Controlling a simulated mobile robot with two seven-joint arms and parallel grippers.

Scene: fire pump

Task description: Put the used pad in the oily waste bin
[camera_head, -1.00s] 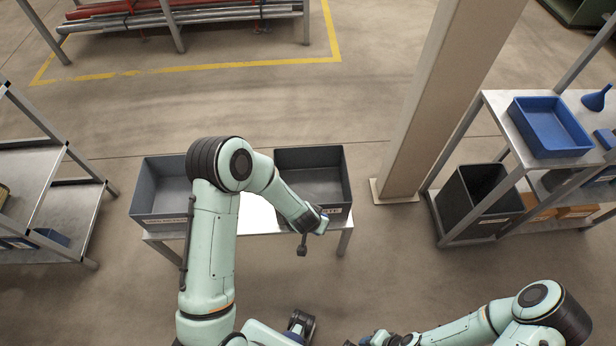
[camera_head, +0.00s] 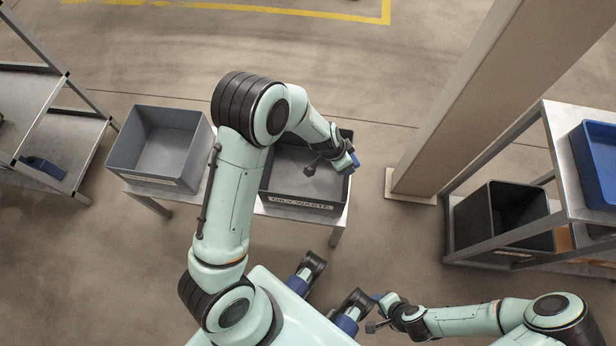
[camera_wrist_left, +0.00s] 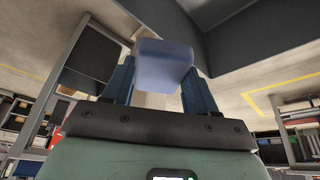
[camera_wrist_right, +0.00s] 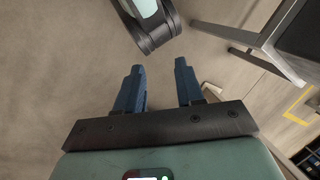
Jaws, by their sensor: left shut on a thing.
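The oily waste bin (camera_head: 300,205) is a dark grey open box labelled OILY WASTE, the right one of two on a low table. My left gripper (camera_head: 348,160) is at its right side, over or just above the rim; the exact height is unclear. In the left wrist view, my left gripper (camera_wrist_left: 158,88) is shut on a blue-grey pad (camera_wrist_left: 165,62), held between the blue fingers. In the head view the pad is not clearly distinguishable from the fingers. My right gripper (camera_wrist_right: 160,85) is open and empty, low at the front in the head view (camera_head: 376,312).
A lighter grey bin (camera_head: 160,150) stands left of the oily waste bin on the table (camera_head: 258,207). A beige column (camera_head: 450,110) stands right of the table. Farther right, a shelf (camera_head: 562,170) holds a blue tray (camera_head: 597,165) and a dark bin (camera_head: 505,215). Another shelf (camera_head: 85,135) is at left.

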